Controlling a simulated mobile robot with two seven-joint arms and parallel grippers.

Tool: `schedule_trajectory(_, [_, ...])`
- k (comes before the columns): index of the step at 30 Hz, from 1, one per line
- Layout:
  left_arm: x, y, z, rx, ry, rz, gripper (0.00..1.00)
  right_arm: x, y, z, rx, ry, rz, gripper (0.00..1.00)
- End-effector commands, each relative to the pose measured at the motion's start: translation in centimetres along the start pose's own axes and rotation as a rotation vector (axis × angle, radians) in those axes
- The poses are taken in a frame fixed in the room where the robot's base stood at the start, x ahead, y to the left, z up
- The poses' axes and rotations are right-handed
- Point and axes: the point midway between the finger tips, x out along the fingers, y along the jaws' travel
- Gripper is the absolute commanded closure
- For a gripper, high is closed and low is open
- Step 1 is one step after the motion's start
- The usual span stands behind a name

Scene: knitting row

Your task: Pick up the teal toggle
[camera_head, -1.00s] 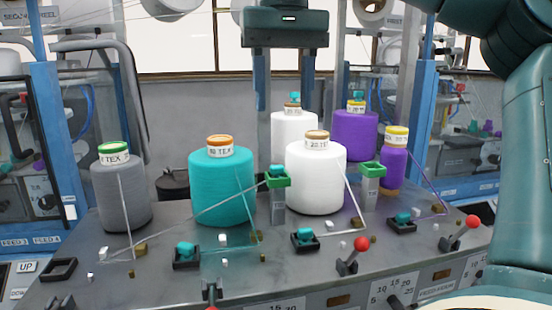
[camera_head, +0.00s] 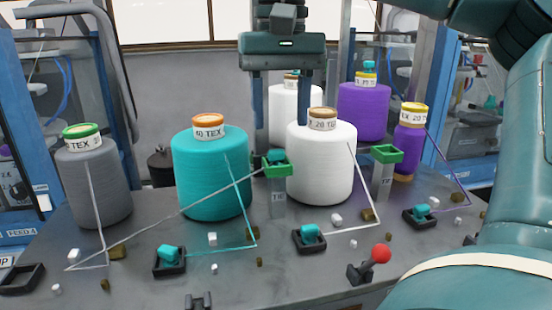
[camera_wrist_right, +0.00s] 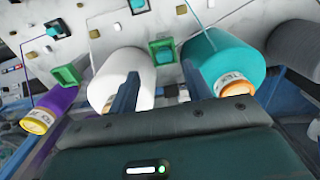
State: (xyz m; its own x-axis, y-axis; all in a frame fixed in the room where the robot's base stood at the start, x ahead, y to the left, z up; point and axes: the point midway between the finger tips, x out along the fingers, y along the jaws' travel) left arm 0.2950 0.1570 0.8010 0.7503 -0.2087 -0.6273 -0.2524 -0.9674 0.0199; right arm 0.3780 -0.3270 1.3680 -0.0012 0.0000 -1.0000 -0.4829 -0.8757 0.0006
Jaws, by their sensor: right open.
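Several small teal toggles are in the head view; I cannot tell which one is meant. One teal toggle (camera_head: 277,156) sits in a green square holder (camera_head: 276,168) on a grey post between the teal and white spools. Others sit in black frames on the table: front left (camera_head: 169,254), middle (camera_head: 311,234) and right (camera_head: 420,211). My right gripper (camera_head: 282,132) is open and empty, fingers down, above and behind the green holder. In the right wrist view the holder's toggle (camera_wrist_right: 163,55) shows between the open fingers (camera_wrist_right: 160,88). My left gripper is out of view.
A teal spool (camera_head: 210,175) and a white spool (camera_head: 321,165) flank the post closely. A grey spool (camera_head: 93,180) and purple spools (camera_head: 363,112) stand further out. A second green-topped post (camera_head: 387,154) is empty. Yarns cross the table; a red-knobbed lever (camera_head: 381,254) stands in front.

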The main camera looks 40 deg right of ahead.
Motion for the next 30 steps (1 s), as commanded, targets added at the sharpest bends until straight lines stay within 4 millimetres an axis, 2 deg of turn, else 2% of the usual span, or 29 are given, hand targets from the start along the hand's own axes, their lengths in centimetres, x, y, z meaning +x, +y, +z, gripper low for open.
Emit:
schedule_trajectory(5, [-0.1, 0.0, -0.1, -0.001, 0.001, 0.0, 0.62, 1.4, -0.2, 0.0, -0.001, -0.003, 0.0, 0.51])
schedule_trajectory(12, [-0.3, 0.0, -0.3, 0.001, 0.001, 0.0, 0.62, 4.8, -0.7, -0.2, -0.001, -0.003, 0.0, 0.51])
schedule_trajectory(21, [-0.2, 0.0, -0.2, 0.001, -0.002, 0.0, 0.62, 5.5, -0.7, -0.2, 0.001, 0.001, -0.001, 0.51])
schedule_trajectory(30, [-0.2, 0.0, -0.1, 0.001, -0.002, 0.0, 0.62, 5.4, -0.7, -0.2, 0.0, 0.001, -0.001, 0.74])
